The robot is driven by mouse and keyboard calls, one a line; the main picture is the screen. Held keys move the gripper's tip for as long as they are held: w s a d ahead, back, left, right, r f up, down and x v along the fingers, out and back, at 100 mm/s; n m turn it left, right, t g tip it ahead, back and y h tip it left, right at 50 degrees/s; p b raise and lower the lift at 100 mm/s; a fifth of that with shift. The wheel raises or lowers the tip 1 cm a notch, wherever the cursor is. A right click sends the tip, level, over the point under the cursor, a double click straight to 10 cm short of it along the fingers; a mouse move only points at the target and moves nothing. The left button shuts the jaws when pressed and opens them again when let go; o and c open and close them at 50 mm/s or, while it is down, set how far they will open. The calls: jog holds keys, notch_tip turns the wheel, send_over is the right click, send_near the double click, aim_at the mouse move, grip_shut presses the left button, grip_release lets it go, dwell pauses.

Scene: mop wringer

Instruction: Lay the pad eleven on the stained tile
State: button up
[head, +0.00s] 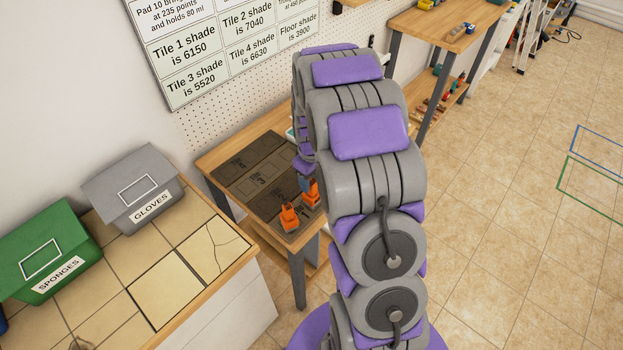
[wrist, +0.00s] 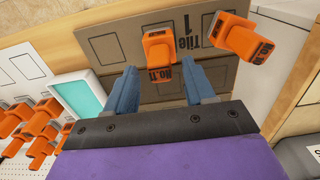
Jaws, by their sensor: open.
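An orange pad with a label that seems to read No. 11 (wrist: 159,52) stands on a dark board marked Tile 1, in the wrist view. It also shows in the head view (head: 311,194), close by my gripper. My gripper (wrist: 162,78) is open, its two blue fingers on either side of the pad's labelled end, with gaps seen beside it. In the head view the gripper (head: 305,181) is partly hidden by my arm. A dark stain shows on a tile (head: 82,341) of the counter at the lower left, cut by the picture's edge.
A second orange pad (head: 290,217) stands close beside the first. Grey GLOVES (head: 130,187) and green SPONGES (head: 45,250) bins stand on the tiled counter. A white-rimmed teal tray (wrist: 80,97) and several orange items lie left in the wrist view.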

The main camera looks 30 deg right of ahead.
jog(key=s+a+r+p, duration=0.1)
jog(key=s+a+r, duration=0.1)
jog(key=r, duration=0.5)
jog(key=s+a+r+p, duration=0.1)
jog(key=s+r, duration=0.1)
jog(key=r, duration=0.6)
jog(key=s+a+r+m, duration=0.1)
jog(key=s+a+r, duration=0.1)
jog(key=s, duration=0.7)
jog(key=s+a+r+m+g, duration=0.1)
jog(key=s+a, duration=0.4)
jog(key=s, duration=0.5)
jog(key=s+a+r+m, duration=0.2)
jog(key=s+a+r, duration=0.1)
jog(key=s, duration=0.6)
jog(key=shift+s+a+r+g, duration=0.2)
jog(key=shift+a+r+g, duration=0.15)
jog(key=shift+a, duration=0.25)
